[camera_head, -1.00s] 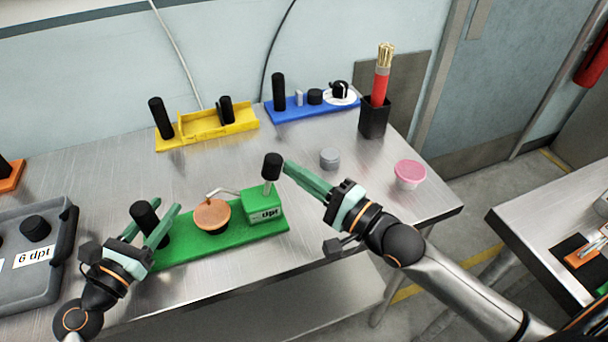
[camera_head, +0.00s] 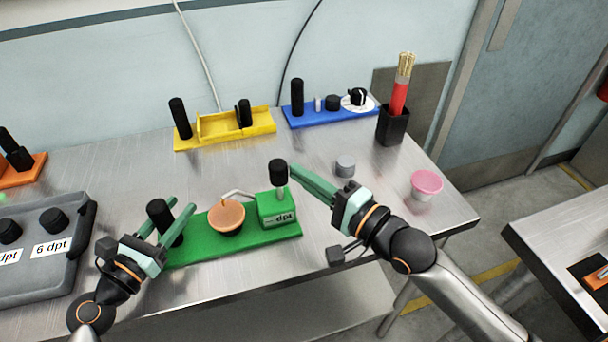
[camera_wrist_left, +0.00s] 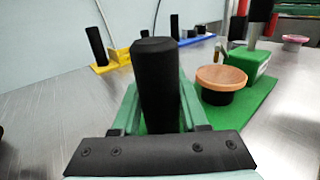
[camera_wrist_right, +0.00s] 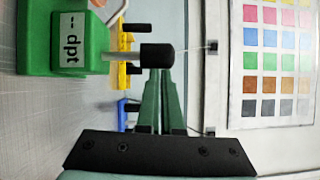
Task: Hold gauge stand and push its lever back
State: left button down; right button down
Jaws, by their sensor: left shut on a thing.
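The green gauge stand (camera_head: 205,251) lies on the metal table with a black upright handle (camera_head: 160,220), an orange-topped round pad (camera_head: 227,215) and a green box labelled "-- dpt" (camera_head: 277,208). A lever with a black knob (camera_head: 278,172) rises from the box and leans slightly left in the head view. My left gripper (camera_head: 178,215) is shut on the handle (camera_wrist_left: 158,85), which stands between its fingers in the left wrist view. My right gripper (camera_head: 293,170) is shut and empty. Its fingertips (camera_wrist_right: 158,75) are at the lever knob (camera_wrist_right: 157,58), apparently touching its side.
A grey tray (camera_head: 85,240) with black knobs is left of the stand. Yellow (camera_head: 260,128) and blue (camera_head: 320,117) stands are along the wall. A grey cylinder (camera_head: 345,166), a pink-topped cup (camera_head: 426,185) and a black brush holder (camera_head: 392,126) stand to the right.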

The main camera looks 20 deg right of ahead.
pick_arm(q)
jog(key=shift+d, duration=0.1)
pick_arm(e)
jog(key=shift+s, duration=0.1)
jog(key=v, duration=0.9)
jog(key=shift+s+d+r, duration=0.2)
jog(key=shift+s+d, duration=0.05)
jog(key=shift+s, duration=0.05)
pick_arm(q)
jog(key=shift+c, duration=1.7)
grip_release()
notch_tip(320, 180, up, 8)
jog(key=p, duration=0.8)
jog(key=shift+f, duration=0.25)
pick_arm(e)
notch_tip(320, 180, up, 8)
